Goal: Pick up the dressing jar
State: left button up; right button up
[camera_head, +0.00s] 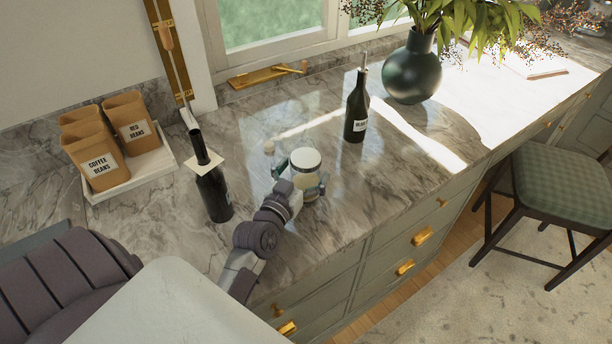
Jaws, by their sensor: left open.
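A jar with a cream top (305,160), which I take as the dressing jar, stands on the marble counter. My left gripper (300,178) is at the jar, reaching in from the lower left. Its fingers are open, one on the jar's left side and one at its front right. I cannot tell if they touch the jar. The gripper hides part of the jar's lower front. My right gripper is not in view.
A dark bottle (213,192) stands left of the jar, close to my arm. Another dark bottle (356,112) stands behind right. A white tray (150,172) holds brown bean bags. A dark vase (412,72) stands farther right. The counter's front edge is near the jar.

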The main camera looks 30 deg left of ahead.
pick_arm(q)
jog(key=shift+w+a+f, duration=0.1)
jog(key=shift+w, duration=0.35)
jog(key=shift+s, duration=0.15)
jog(key=c, duration=1.5)
jog(key=shift+r, duration=0.2)
